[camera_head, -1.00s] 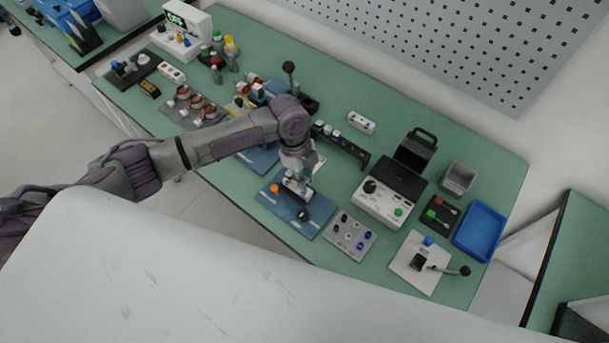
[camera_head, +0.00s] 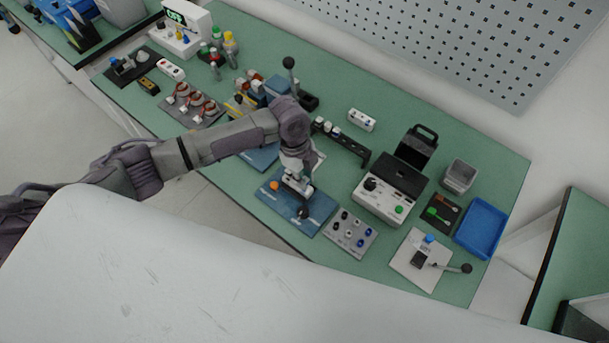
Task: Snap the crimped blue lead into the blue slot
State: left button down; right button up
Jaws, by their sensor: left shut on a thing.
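My left gripper (camera_head: 297,184) points down over a blue plate (camera_head: 320,213) near the table's front edge. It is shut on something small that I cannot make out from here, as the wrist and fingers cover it. An orange knob (camera_head: 274,186) and a black ball (camera_head: 303,212) sit on the plate either side of the gripper. A grey panel (camera_head: 342,247) right of the plate bears several black, white and blue round fittings. I cannot make out the crimped blue lead or a marked blue slot. My right gripper is out of view.
Right of the panel stand a white tester (camera_head: 384,207), a white base with a black-ball lever (camera_head: 404,270) and a blue tray (camera_head: 496,224). A black rack (camera_head: 350,149) stands behind the gripper. Several copper-wound stators (camera_head: 200,101) lie to the left.

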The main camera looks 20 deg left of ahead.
pick_arm(q)
jog(key=shift+f, duration=0.35)
jog(key=shift+f, duration=0.1)
dwell(0.4)
jog(key=c, duration=1)
grip_release()
jog(key=r, duration=0.4)
jog(key=a+r, duration=0.1)
jog(key=r, duration=0.3)
jog(key=a+r, duration=0.1)
jog(key=r, duration=0.2)
jog(key=shift+w+a+r, duration=0.15)
jog(key=shift+w+r, duration=0.25)
